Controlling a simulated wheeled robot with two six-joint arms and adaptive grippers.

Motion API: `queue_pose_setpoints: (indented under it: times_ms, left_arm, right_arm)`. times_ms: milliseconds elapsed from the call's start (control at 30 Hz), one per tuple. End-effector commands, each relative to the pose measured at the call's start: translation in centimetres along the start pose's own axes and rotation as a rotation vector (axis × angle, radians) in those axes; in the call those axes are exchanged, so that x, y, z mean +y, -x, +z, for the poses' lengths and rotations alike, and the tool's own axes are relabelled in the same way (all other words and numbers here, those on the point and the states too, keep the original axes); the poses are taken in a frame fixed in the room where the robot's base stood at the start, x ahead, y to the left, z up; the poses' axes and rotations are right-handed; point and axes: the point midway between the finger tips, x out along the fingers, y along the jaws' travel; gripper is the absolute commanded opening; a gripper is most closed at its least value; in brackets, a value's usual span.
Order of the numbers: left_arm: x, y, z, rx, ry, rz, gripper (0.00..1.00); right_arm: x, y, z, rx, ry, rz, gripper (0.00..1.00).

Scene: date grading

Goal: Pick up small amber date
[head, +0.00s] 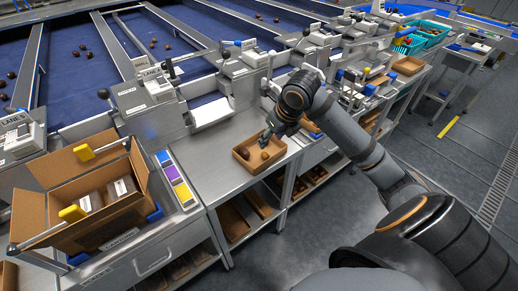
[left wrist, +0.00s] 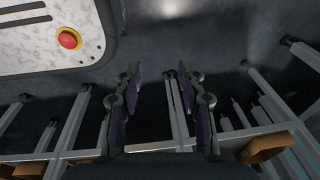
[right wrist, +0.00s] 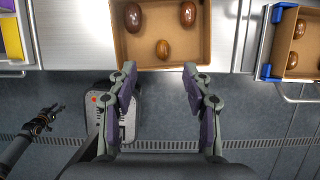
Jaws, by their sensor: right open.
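The small amber date (right wrist: 162,49) lies in a shallow cardboard tray (right wrist: 203,57), near the tray's front side, with two larger dark brown dates (right wrist: 133,17) (right wrist: 187,14) behind it. In the head view the amber date (head: 264,155) shows in the tray (head: 273,163) on the steel bench. My right gripper (right wrist: 159,72) is open and empty, its fingertips apart on either side of the date's line in the right wrist view. In the head view it hangs over the tray (head: 268,136). My left gripper (left wrist: 159,70) is open and empty over the floor, away from the tray.
A large open cardboard box (head: 110,225) stands on the bench at the left, beside a colored label strip (head: 177,180). Another tray with dates (right wrist: 310,62) is at the right in the right wrist view. A red button (left wrist: 68,39) shows in the left wrist view.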

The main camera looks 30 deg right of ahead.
Motion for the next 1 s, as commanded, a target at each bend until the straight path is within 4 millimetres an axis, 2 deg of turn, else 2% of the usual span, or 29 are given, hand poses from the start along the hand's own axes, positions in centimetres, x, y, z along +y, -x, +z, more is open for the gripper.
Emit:
queue_pose_setpoints:
  times_ms: [200,300,400,533,667,800,1000]
  left_arm:
    - [0.1,0.2,4.7,-0.068,-0.003,0.002,0.4]
    - [0.1,0.3,5.5,-0.08,-0.003,0.002,0.4]
    - [0.1,0.3,5.1,-0.073,-0.003,0.002,0.4]
    - [0.1,0.3,2.9,-0.043,-0.002,0.001,0.4]
    - [0.0,0.8,1.5,-0.02,-0.001,0.001,0.4]
    - [0.0,0.9,1.9,-0.027,-0.001,0.001,0.4]
    - [0.0,0.9,3.1,-0.045,-0.002,0.001,0.4]
  right_arm:
    - [0.1,-3.4,-0.1,0.002,-0.005,0.008,0.5]
    - [0.0,-4.7,-0.1,0.001,-0.005,0.005,0.5]
    - [0.0,-5.3,-0.1,0.0,-0.003,0.002,0.5]
    - [-0.1,-5.7,-0.2,0.002,-0.004,0.001,0.5]
    - [-0.5,-7.7,-0.8,0.005,-0.006,0.004,0.5]
    - [-0.6,-9.9,-0.9,0.001,-0.006,0.004,0.5]
    - [-0.7,-10.5,-0.9,0.0,-0.003,0.0,0.5]
